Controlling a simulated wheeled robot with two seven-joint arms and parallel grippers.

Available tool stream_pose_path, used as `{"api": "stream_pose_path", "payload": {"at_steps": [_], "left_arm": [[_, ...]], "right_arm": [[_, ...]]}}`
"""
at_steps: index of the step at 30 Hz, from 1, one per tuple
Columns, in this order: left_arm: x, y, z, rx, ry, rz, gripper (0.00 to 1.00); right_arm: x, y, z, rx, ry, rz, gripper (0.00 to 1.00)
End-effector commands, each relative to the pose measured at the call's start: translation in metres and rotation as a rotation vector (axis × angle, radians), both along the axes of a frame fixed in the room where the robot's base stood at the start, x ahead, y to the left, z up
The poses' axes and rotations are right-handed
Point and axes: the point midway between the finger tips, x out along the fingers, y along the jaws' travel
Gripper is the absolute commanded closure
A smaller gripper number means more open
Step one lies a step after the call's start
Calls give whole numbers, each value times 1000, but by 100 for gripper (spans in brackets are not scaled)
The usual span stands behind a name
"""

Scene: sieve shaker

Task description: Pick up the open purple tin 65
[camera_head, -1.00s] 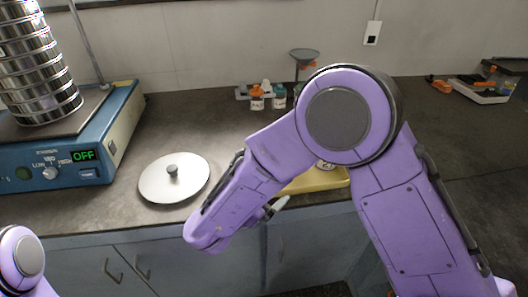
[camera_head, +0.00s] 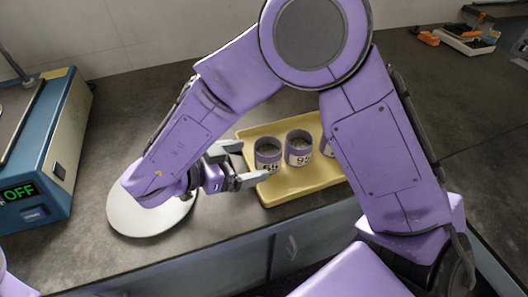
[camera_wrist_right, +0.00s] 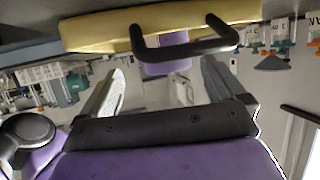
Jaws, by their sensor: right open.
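The purple tin (camera_head: 268,155), open at the top, stands upright at the left end of the yellow tray; its label is small but looks like 65. My right gripper (camera_head: 253,162) is open and comes in from the left, its two fingertips just short of the tin or at its sides. In the right wrist view, a purple tin (camera_wrist_right: 168,69) shows ahead between the open fingers (camera_wrist_right: 164,68), partly behind a black bar. I cannot tell whether the fingers touch it. My left gripper is not in view.
The yellow tray (camera_head: 280,194) holds a second purple tin (camera_head: 298,149) close to the right, and a third (camera_head: 327,148) partly hidden by my right arm. A round metal lid (camera_head: 150,222) lies left, partly under my forearm. The blue shaker base (camera_head: 62,135) stands far left.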

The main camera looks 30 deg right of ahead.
Motion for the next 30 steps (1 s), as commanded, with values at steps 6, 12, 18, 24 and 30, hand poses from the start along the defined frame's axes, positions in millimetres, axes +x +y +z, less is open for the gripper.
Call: {"api": "stream_pose_path", "payload": {"at_steps": [6, 12, 18, 24, 30], "left_arm": [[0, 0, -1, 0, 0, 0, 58], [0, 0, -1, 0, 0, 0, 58], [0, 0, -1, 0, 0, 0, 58], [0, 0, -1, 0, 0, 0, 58], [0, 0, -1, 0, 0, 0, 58]], "right_arm": [[3, -27, -8, 1, -2, -1, 3], [8, -60, -17, 1, -1, 2, 3], [9, -69, -20, 0, -2, 6, 3], [9, -68, -20, 0, -2, 6, 36], [9, -68, -20, 0, -3, 5, 63]]}}
